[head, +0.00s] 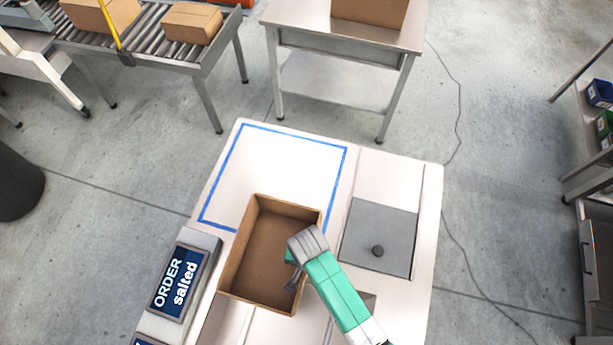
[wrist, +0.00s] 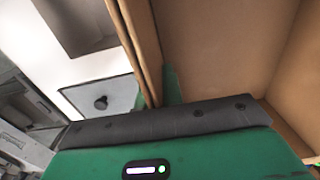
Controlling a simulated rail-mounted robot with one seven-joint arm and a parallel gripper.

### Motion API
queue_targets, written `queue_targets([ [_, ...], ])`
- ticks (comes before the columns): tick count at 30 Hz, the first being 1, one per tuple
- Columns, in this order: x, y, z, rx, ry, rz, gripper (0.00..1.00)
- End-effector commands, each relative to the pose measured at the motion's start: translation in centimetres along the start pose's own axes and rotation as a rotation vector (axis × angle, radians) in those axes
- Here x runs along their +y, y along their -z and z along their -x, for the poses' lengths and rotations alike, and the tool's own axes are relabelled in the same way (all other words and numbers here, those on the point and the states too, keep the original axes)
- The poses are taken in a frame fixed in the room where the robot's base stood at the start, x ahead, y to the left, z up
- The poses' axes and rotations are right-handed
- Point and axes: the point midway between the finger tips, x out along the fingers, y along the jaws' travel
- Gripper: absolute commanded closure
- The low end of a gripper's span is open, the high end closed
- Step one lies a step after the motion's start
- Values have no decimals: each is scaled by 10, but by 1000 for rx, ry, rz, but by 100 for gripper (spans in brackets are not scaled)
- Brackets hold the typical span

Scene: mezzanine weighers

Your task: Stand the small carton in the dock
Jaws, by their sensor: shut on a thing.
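The small carton (head: 238,250) is an open-topped brown cardboard box, seen from above and empty. In the head view it covers part of the near side of a blue-outlined white square (head: 285,165), which may be the dock. My gripper (head: 294,280) is at the carton's right wall, shut on it. In the wrist view my gripper (wrist: 155,96) has one green finger inside the carton (wrist: 215,50) and the other outside its wall. I cannot tell whether the carton's base touches the surface.
A grey lid with a dark knob (head: 385,220) lies right of the carton. Most of the blue-outlined square is clear. A roller conveyor (head: 150,45) and a steel table (head: 345,35) holding boxes stand beyond.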

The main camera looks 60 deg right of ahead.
Motion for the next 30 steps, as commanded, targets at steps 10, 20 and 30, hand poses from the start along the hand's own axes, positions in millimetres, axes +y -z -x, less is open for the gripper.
queue_targets([
  [10, 29, -80, 6, -2, -3, 2, 100],
  [20, 54, -154, 4, -2, -1, 1, 100],
  [30, 81, -230, 0, -1, 0, 0, 100],
])
